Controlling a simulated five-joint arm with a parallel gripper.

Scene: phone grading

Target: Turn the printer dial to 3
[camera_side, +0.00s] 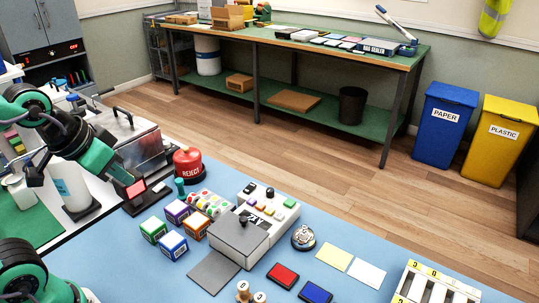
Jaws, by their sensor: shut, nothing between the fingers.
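The printer (238,238) is a grey and white box on the blue mat, with a grey plate at its front and coloured buttons on its rear panel. A small dark knob (243,220) stands on its left part, and another dark knob (270,192) sits at its back edge. I cannot tell which one is the dial, and its numbers and setting are too small to read. My gripper (123,176) is at the left, apart from the printer and up-left of it. It is shut and empty, and its fingertips are hard to make out.
Several small coloured boxes (172,244) and a red REJECT button (188,163) stand left of the printer. A silver bell (304,237), red pad (283,275), blue pad (315,292) and paper notes (334,257) lie to its right. A white rack (436,287) is at the front right.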

